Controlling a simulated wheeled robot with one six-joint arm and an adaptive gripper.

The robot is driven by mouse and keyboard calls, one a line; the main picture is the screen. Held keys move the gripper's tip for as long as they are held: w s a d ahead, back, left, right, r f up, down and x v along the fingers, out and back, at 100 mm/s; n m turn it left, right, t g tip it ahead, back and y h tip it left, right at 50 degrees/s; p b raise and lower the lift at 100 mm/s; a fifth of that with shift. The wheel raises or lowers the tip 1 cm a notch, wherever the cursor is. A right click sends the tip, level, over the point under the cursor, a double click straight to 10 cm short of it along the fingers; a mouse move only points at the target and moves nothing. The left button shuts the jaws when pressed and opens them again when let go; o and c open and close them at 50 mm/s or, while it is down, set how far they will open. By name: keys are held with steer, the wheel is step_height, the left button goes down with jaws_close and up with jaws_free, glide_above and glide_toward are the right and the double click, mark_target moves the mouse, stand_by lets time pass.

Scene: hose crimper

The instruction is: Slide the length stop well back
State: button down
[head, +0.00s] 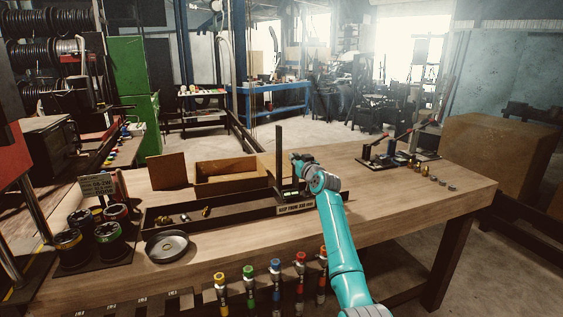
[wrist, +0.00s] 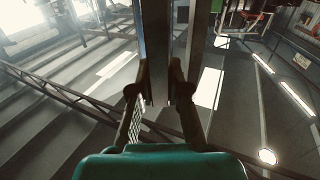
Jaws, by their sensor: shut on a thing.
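A dark upright post (head: 279,152) rises at the right end of a long low black tray or rail (head: 226,215) on the workbench; it may be the length stop, but I cannot tell for sure. In the wrist view the post (wrist: 166,45) runs up between the two fingers of my gripper (wrist: 161,85), which are shut on it from either side. In the head view my gripper (head: 294,161) is beside the post, largely hidden by my teal wrist. The foot of the post is partly hidden there.
A wooden box (head: 232,181) stands behind the tray. A round metal dish (head: 167,246) and several spools (head: 110,238) are at the left. A lever tool (head: 395,150) and small fittings (head: 425,170) are at the right. The bench between is clear.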

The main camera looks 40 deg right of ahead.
steer(key=shift+s+d, duration=0.2)
steer(key=shift+d, duration=0.4)
steer(key=shift+s+d, duration=0.15)
steer(key=shift+d, duration=0.45)
steer(key=c, duration=1.1)
jaws_free()
steer(key=shift+a, duration=0.1)
steer(key=v, duration=1.2)
